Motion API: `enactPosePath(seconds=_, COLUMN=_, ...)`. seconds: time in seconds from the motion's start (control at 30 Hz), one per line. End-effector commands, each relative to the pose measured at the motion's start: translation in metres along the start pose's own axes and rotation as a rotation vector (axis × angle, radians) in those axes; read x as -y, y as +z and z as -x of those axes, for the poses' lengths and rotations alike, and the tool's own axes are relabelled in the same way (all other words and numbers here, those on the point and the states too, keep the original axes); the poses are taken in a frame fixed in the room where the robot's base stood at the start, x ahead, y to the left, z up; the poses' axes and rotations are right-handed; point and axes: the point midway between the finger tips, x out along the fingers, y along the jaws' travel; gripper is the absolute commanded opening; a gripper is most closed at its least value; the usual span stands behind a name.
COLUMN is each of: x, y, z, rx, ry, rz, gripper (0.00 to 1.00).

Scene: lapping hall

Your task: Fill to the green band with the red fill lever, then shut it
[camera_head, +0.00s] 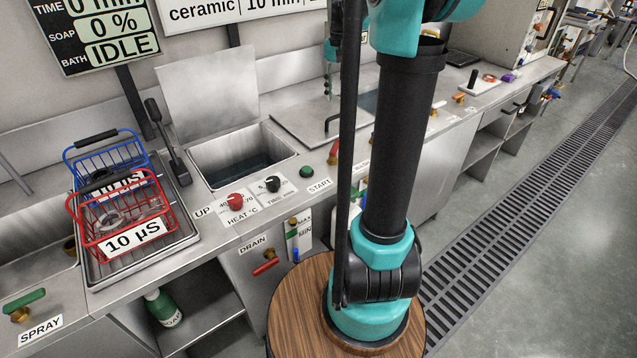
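A small red lever (333,151) on a brass fitting stands on the counter, right of the open tank (242,155). The label beside it is mostly hidden behind my arm, so I cannot confirm it reads fill. The tank has dark liquid low inside. A level gauge (298,234) with MAX and MIN marks and a green band is on the counter front below; its exact level is too small to read. A separate red lever (265,264) sits under the DRAIN label. My arm rises in front of the counter; my gripper is not in view.
Blue (104,155) and red (125,225) wire baskets stand in a tray left of the tank. Heat (235,201) and time (272,184) knobs and a green START button (306,172) line the counter. The display (98,30) reads IDLE. Floor is open at right.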

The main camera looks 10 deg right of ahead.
Motion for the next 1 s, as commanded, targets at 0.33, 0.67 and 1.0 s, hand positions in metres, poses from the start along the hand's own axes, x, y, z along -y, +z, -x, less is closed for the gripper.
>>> enactPosePath(seconds=0.33, x=0.000, y=0.001, z=-0.014, rx=0.000, ry=0.000, rz=0.000, gripper=0.40)
enactPosePath(seconds=0.67, x=0.000, y=0.000, z=-0.080, rx=0.000, ry=0.000, rz=0.000, gripper=0.40)
enactPosePath(seconds=1.0, x=0.000, y=0.001, z=-0.140, rx=0.000, ry=0.000, rz=0.000, gripper=0.40)
